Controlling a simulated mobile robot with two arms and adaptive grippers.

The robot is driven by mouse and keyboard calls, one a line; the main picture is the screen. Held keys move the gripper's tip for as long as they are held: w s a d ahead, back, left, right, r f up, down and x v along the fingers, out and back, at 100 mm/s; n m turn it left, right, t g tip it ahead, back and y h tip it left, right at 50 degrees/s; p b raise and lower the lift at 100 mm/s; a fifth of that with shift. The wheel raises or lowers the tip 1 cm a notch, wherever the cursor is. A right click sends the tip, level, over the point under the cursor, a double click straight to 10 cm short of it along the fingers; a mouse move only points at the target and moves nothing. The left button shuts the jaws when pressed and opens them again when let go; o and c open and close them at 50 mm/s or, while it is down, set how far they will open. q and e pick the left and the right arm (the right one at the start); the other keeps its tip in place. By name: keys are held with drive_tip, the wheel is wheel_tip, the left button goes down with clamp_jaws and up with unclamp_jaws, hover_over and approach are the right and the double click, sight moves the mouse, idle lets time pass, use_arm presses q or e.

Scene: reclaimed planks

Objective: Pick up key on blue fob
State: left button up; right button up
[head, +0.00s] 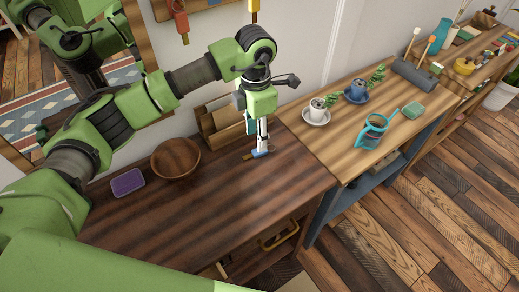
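The key's blue fob (258,154) lies on or just above the dark plank tabletop, near its right end. It is small, and the key itself is hard to make out at this size. My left gripper (262,146) points straight down, with its fingertips right at the fob. The fingers look close together, but I cannot tell whether they are shut on the fob or only around it. My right gripper is not in view.
A wooden bowl (175,157) and a purple block (127,182) stand left on the dark table. A wooden rack (221,122) is behind the gripper. The lighter table holds cups, a teal watering can (372,132) and a green sponge (413,110). The dark table's front is clear.

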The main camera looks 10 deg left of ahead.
sight(256, 155)
use_arm(q)
drive_tip(key=shift+f, duration=0.25)
drive_tip(key=shift+d+f, duration=0.1)
drive_tip(key=shift+f, duration=0.2)
drive_tip(key=f, duration=0.1)
drive_tip(key=f+p, duration=0.1)
drive_tip(key=f, duration=0.1)
drive_tip(key=shift+w+d+f+p, duration=0.15)
drive_tip(key=shift+d+f+p, duration=0.15)
drive_tip(key=shift+d, duration=0.05)
drive_tip(key=shift+f, duration=0.5)
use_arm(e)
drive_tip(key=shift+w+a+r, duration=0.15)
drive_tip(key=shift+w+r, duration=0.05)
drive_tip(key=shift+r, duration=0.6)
use_arm(q)
drive_tip(key=c, duration=1)
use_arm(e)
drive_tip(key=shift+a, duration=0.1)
